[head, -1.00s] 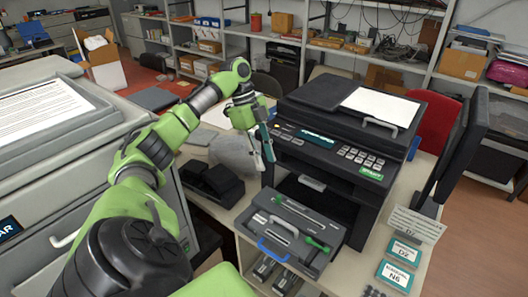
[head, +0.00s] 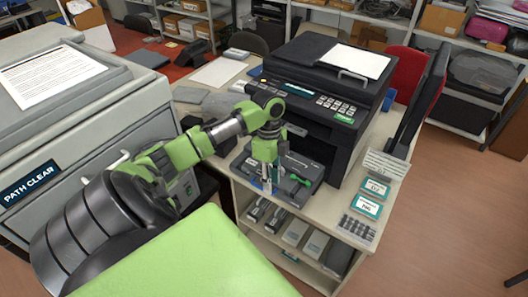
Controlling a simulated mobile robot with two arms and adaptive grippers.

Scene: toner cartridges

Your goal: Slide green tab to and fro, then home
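A dark grey cartridge unit (head: 312,170) lies flat on the pale bench in front of the black printer. A green tab (head: 300,180) shows on its right part, with a silver rod behind it. My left gripper (head: 267,187) points down over the left front part of the unit, to the left of the green tab and apart from it in the picture. It hides much of the unit's left side and the blue handle there. The fingertips are small and partly merged with the unit, so I cannot tell their opening or contact. My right gripper is out of view.
The black printer (head: 328,95) stands close behind the unit. A monitor (head: 424,95) and cards (head: 372,187) are to the right. A shelf below holds several cartridges (head: 295,232). A large grey machine (head: 75,110) with a "PATH CLEAR" label stands at left.

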